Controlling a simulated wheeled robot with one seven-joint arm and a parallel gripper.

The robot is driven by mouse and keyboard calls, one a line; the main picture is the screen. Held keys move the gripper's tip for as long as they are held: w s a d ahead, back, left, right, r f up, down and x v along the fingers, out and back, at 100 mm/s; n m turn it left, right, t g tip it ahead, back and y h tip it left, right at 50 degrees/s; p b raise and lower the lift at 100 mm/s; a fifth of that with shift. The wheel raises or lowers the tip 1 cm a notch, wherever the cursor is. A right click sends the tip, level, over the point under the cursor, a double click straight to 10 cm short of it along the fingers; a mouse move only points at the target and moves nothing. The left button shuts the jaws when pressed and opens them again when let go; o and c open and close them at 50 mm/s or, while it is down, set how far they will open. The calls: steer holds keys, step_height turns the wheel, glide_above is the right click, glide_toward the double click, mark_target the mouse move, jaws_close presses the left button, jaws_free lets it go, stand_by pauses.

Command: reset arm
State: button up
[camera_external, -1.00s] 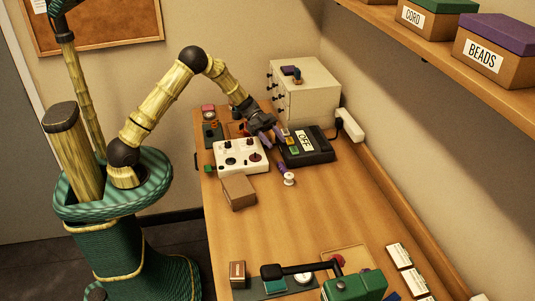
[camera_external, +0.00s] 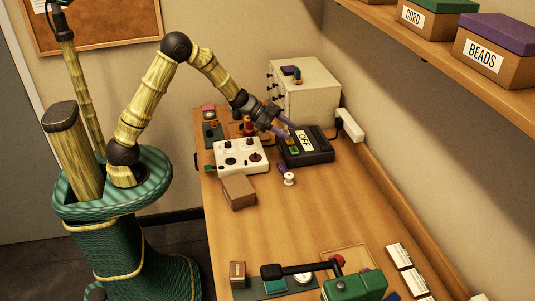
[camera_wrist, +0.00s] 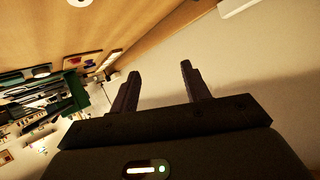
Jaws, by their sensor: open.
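My gripper (camera_external: 285,128) is at the far end of the table, just above the black device with the "OFF" label (camera_external: 305,141). Its purple-tinted fingers are apart and nothing shows between them. In the wrist view my gripper (camera_wrist: 160,88) has two dark fingers standing apart, with bare wall between them. My arm reaches over the table from the left with its elbow raised high.
A white control box (camera_external: 240,156), a cardboard box (camera_external: 239,192) and a white spool (camera_external: 289,179) lie near the gripper. A drawer cabinet (camera_external: 310,95) stands behind. A green machine (camera_external: 355,286) is at the front. The table's middle (camera_external: 290,220) is clear.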

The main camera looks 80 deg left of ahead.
steer(key=s+d+n+g+y, duration=0.2)
steer(key=s+n+g+y, duration=0.1)
steer(key=s, duration=1.1)
steer(key=s+d+f+n+g+y+p, duration=0.1)
steer(key=s+n+g+y, duration=0.2)
steer(key=s, duration=1.2)
steer(key=n+g, duration=0.2)
steer(key=n, duration=0.1)
steer(key=shift+d+f+y, duration=0.25)
steer(key=shift+d+y, duration=0.15)
steer(key=shift+w, duration=0.1)
steer(key=shift+c, duration=1.2)
steer(key=shift+w, duration=0.1)
